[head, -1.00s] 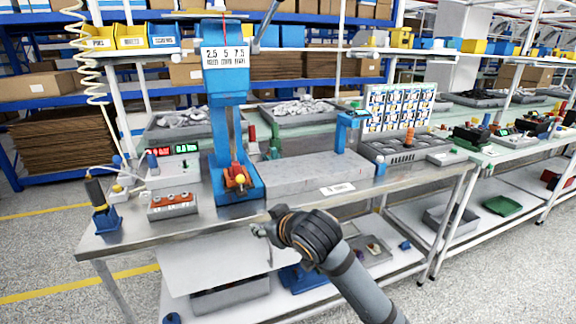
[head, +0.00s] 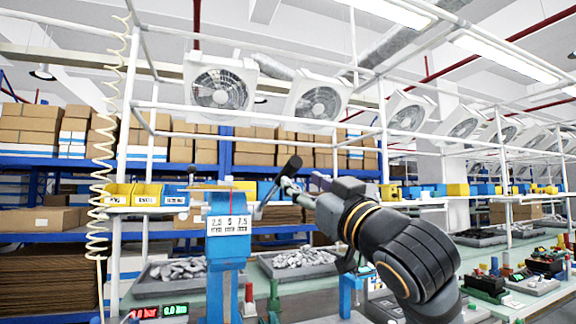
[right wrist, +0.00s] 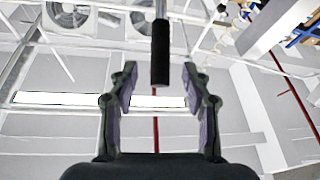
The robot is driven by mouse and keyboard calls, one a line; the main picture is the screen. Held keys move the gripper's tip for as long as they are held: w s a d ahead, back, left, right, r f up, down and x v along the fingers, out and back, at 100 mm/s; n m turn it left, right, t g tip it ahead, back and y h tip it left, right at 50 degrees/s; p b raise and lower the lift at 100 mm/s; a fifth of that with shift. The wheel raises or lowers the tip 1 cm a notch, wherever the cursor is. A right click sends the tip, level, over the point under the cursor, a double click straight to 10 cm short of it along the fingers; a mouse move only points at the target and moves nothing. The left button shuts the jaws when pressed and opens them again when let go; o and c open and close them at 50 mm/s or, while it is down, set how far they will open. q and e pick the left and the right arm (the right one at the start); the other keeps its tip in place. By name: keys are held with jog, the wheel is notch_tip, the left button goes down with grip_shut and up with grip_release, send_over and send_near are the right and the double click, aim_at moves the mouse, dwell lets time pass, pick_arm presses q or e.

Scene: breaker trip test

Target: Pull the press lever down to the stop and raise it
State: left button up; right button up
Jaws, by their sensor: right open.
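The blue press head (head: 229,228) stands at the lower middle of the head view, with a number plate on its front. Its lever slants up and right to a black grip (head: 292,165). My right gripper (head: 290,190) is raised beside the lever, reaching in from the right, and overlaps part of it. In the right wrist view the black lever grip (right wrist: 160,68) comes down from the top, between the fingertips of my open right gripper (right wrist: 160,82). Clear gaps show on both sides of the grip. My left gripper is not in view.
Yellow and blue bins (head: 146,195) sit on a shelf left of the press. A coiled hose (head: 104,150) hangs at the left. White frame posts and fans (head: 220,90) are above. Grey trays (head: 298,264) of parts lie behind the press.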

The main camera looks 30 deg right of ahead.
aim_at(293, 175)
jog(key=p+x, duration=0.3)
jog(key=x, duration=0.4)
jog(key=shift+w, duration=0.2)
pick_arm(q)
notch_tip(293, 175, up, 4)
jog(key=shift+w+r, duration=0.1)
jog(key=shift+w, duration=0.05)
pick_arm(e)
grip_shut()
